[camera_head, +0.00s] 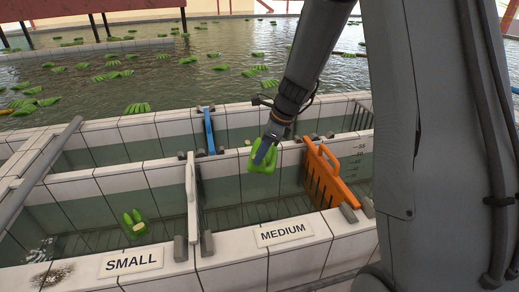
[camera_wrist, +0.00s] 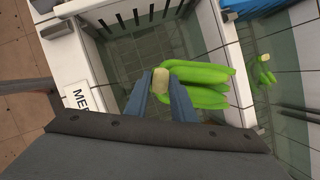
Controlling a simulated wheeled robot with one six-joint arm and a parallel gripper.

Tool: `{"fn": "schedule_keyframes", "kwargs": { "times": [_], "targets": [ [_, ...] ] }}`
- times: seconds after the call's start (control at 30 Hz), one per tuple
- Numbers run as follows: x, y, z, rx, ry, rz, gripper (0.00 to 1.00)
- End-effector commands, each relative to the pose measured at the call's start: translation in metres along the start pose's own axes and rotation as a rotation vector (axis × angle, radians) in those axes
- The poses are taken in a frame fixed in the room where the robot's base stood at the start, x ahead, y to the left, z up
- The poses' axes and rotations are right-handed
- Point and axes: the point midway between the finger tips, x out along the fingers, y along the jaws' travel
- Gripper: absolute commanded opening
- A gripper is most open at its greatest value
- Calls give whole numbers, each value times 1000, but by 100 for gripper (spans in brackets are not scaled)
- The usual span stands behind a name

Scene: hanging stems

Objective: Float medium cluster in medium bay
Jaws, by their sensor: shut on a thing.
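My gripper (camera_head: 265,153) is shut on a green banana cluster (camera_head: 262,161), held by its pale cut crown. The wrist view shows the cluster (camera_wrist: 205,82) with several fingers pointing right, away from the jaws (camera_wrist: 165,95). In the head view the cluster hangs above the medium bay (camera_head: 250,206), near its far wall. The bay stands behind the white label reading MEDIUM (camera_head: 284,232). Part of that label (camera_wrist: 76,98) shows in the wrist view. Whether the cluster touches the water cannot be told.
An orange slatted gate (camera_head: 328,176) bounds the bay's right side, and a white divider (camera_head: 191,196) its left. The small bay holds a green cluster (camera_head: 134,223). A blue gate (camera_head: 208,131) stands behind. A large pool with many floating clusters lies beyond.

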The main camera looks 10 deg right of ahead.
Motion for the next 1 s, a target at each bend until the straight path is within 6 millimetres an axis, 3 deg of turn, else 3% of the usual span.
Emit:
{"fn": "schedule_keyframes", "kwargs": {
  "times": [1.0],
  "targets": [
    [91, 2, -37, 0, 0, -3, 0]
  ]
}}
